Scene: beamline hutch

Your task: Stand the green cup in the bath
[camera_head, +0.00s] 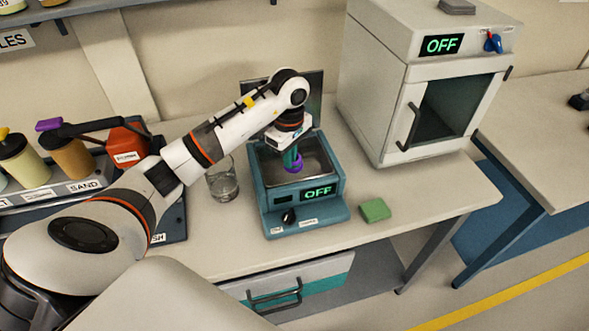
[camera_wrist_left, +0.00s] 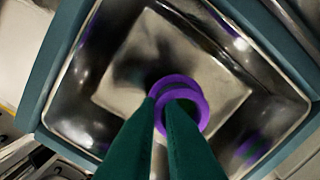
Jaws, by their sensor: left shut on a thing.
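The bath (camera_head: 327,165) is a teal box with a shiny metal basin and a display reading OFF. It stands on the bench, and its basin (camera_wrist_left: 105,85) fills the left wrist view. My left gripper (camera_head: 292,160) points down into the basin. Its dark green fingers (camera_wrist_left: 168,118) are shut on a small purple ring-shaped thing, perhaps a cup (camera_wrist_left: 185,100), which also shows in the head view (camera_head: 294,168). I see purple on it, not green; its lower part is mostly hidden. I cannot tell whether it touches the basin floor. My right gripper is not in view.
A clear glass beaker (camera_head: 222,180) stands just left of the bath. A green sponge-like block (camera_head: 375,210) lies at its front right. A white oven (camera_head: 425,90) marked OFF stands right. Bottles (camera_head: 72,157) and a red container (camera_head: 128,143) crowd the left.

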